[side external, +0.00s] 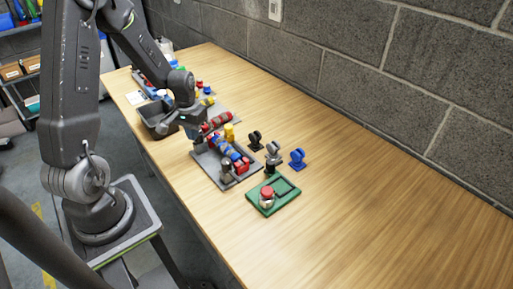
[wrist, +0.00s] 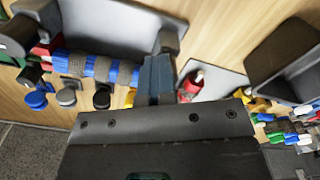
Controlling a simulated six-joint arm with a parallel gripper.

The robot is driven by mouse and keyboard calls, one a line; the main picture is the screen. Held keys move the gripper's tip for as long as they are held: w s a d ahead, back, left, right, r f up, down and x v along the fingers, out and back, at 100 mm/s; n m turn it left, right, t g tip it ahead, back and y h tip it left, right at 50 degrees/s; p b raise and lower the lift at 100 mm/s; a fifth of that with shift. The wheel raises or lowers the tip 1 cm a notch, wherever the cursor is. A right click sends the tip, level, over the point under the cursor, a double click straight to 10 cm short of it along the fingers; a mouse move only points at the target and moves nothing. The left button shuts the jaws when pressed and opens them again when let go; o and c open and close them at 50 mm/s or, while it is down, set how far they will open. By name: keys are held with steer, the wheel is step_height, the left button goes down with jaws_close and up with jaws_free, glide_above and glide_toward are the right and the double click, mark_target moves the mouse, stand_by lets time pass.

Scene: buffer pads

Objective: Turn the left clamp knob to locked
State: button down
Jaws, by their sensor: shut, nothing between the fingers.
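The roller also shows left of the fingers in the wrist view (wrist: 122,72). A dark upright cylinder (side external: 227,171) stands at the plate's front. I cannot tell which part is the left clamp knob or how it is turned.
Black (side external: 255,140), grey (side external: 273,151) and blue (side external: 297,157) knob-like parts stand behind the plate. A green board (side external: 284,203) with a red button (side external: 267,193) lies to the right. A dark bin (side external: 154,120) stands left. The table's right side is clear.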

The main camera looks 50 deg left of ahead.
steer(key=shift+s+a+f, duration=0.2)
steer(key=shift+s+f, duration=0.15)
steer(key=shift+f, duration=0.15)
steer(key=shift+s+d, duration=0.15)
steer(key=shift+s, duration=0.1)
step_height(320, 180, up, 6)
steer(key=shift+w, duration=0.15)
